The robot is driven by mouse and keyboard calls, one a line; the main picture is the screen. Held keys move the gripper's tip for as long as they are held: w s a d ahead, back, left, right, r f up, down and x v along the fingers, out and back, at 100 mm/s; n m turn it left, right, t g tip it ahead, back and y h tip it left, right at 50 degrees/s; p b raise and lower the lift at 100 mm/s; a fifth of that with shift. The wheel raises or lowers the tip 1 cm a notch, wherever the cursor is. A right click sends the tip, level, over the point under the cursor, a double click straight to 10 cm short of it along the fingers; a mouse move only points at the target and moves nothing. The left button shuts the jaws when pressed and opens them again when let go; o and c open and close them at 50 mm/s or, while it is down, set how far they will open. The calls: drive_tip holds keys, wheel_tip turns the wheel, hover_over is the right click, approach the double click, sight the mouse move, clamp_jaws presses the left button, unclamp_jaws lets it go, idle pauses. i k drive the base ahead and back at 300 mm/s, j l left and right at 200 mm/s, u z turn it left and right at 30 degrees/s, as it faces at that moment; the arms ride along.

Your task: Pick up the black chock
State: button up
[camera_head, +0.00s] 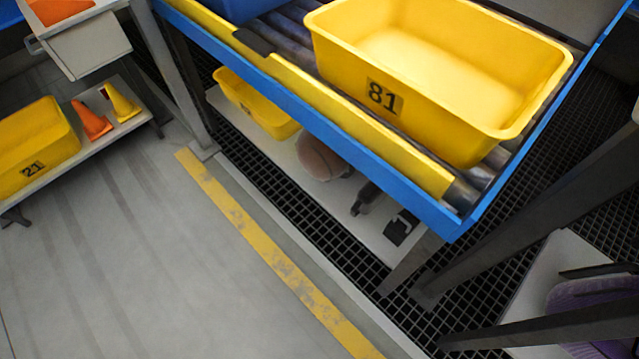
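A small black block (254,42), which looks like the black chock, lies on the yellow side rail (330,100) of the conveyor, toward its upper left end. It is left of the large yellow tray marked 81 (345,62) and apart from it. My gripper is not in view, so I cannot tell whether it is open or shut.
The tray rests on rollers inside a blue conveyor frame (440,215). Below, a shelf (285,160) holds a yellow bin (250,105), a brown rounded object (320,158) and small dark items. Left stands a low cart with a yellow bin marked 21 (40,135) and cones. Grey floor (150,260) is clear.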

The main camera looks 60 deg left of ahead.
sight(398, 229)
drive_tip(key=l+u, duration=0.15)
drive_tip(key=u, duration=0.25)
drive_tip(key=i+l+u, duration=0.1)
drive_tip(key=l+u, duration=0.15)
drive_tip(key=u, duration=0.15)
drive_tip(key=l+u, duration=0.2)
drive_tip(key=u, duration=0.15)
drive_tip(key=l+u, duration=0.2)
drive_tip(key=u, duration=0.2)
drive_tip(key=l, duration=0.45)
drive_tip(key=k+l, duration=0.15)
drive_tip(key=l, duration=0.25)
